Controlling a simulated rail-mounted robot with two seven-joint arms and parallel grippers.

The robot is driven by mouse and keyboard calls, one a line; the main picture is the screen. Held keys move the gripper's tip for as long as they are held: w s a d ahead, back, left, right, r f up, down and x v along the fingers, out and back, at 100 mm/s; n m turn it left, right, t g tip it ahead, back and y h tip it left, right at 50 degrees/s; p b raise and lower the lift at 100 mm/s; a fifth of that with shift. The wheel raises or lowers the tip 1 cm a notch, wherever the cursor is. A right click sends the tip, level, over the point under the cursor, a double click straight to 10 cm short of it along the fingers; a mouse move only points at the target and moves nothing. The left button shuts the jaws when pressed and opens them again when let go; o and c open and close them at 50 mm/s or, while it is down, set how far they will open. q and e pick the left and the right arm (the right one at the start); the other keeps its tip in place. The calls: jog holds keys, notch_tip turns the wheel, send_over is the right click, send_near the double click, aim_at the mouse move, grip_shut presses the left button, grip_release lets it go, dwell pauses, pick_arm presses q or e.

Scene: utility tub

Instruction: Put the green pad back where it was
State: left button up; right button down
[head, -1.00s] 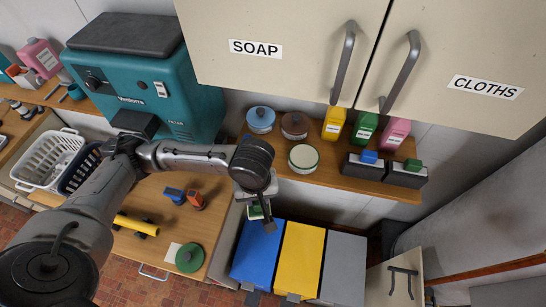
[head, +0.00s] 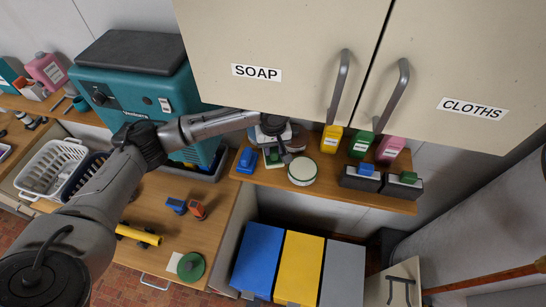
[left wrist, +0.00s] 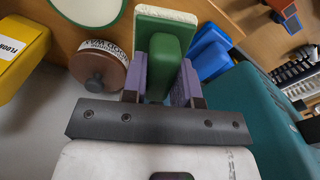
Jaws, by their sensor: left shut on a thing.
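My left gripper (head: 272,146) is over the left part of the wall shelf (head: 330,184), beneath the SOAP cupboard. It is shut on the green pad (head: 273,158), held by its green grip. In the left wrist view the green pad (left wrist: 165,50) shows a pale scrubbing face, between the purple fingers of my gripper (left wrist: 160,85). A blue pad (head: 247,160) is close to its left on the shelf. I cannot tell whether the green pad touches the shelf. Another green pad (head: 408,177) is on a dark box at the shelf's right. My right gripper is not in view.
A brown lidded jar (left wrist: 100,68) is close beside my gripper, and a cream round tin (head: 302,171) stands right of it. Yellow (head: 331,139), green and pink bottles stand further right. The teal machine (head: 140,85) is at left. Blue, yellow and grey bins are below.

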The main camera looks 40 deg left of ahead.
aim_at(273, 160)
pick_arm(q)
jog(key=shift+s+f, duration=0.2)
jog(key=shift+f, duration=0.6)
notch_tip(273, 160, down, 4)
jog(key=shift+r+p, duration=0.15)
jog(key=shift+p, duration=0.45)
jog(key=shift+w+f+p, duration=0.15)
jog(key=shift+f+p, duration=0.15)
jog(key=shift+f, duration=0.4)
jog(key=o, duration=0.8)
jog(key=shift+o, duration=0.2)
jog(key=shift+r+b, duration=0.75)
jog(key=shift+r, duration=3.05)
